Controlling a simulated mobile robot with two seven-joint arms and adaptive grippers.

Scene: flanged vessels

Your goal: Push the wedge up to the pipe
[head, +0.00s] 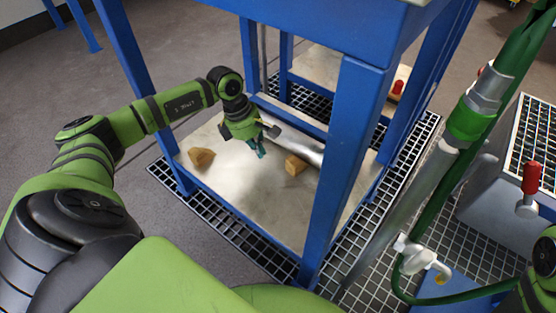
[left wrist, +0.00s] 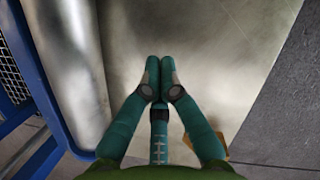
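A wooden wedge (head: 201,158) lies near the left edge of the low metal shelf, apart from the pipe. A second wooden wedge (head: 295,165) sits close against the silver pipe (head: 306,150); I cannot tell if they touch. My left gripper (head: 262,154) is between the two wedges, pointing down over the shelf, with nothing in it. In the left wrist view its fingertips (left wrist: 158,78) are together. There the pipe (left wrist: 72,70) runs along the left, and a wedge (left wrist: 216,147) is partly hidden behind a finger. My right gripper is out of view.
The metal shelf (head: 245,190) is framed by blue legs; the front leg (head: 340,150) stands right of the wedges. Blue beams lie above. Floor grating (head: 235,228) surrounds the frame. A hose with a green fitting (head: 468,122) is at right. The shelf's front middle is clear.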

